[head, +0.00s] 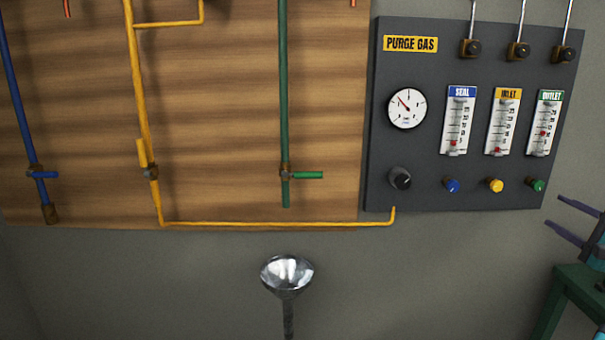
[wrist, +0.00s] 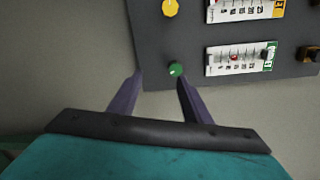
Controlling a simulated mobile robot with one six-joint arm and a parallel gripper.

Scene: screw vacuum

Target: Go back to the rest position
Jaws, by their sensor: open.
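My gripper (head: 568,220) shows at the right edge of the head view, its two purple fingers apart and pointing left toward the panel. In the wrist view my gripper (wrist: 158,82) is open with nothing between its fingers. The green knob (wrist: 177,69) of the grey panel (wrist: 165,30) is just beyond the right fingertip; whether they touch I cannot tell. In the head view the green knob (head: 538,185) sits at the panel's lower right, and a gap shows between it and the fingers.
The purge gas panel (head: 475,200) carries a dial gauge (head: 407,108), flow meters, a blue knob (head: 452,185) and a yellow knob (head: 495,185). A wooden board (head: 220,110) with pipes hangs left. A metal funnel (head: 287,272) stands below. A green stand (head: 567,300) is at lower right.

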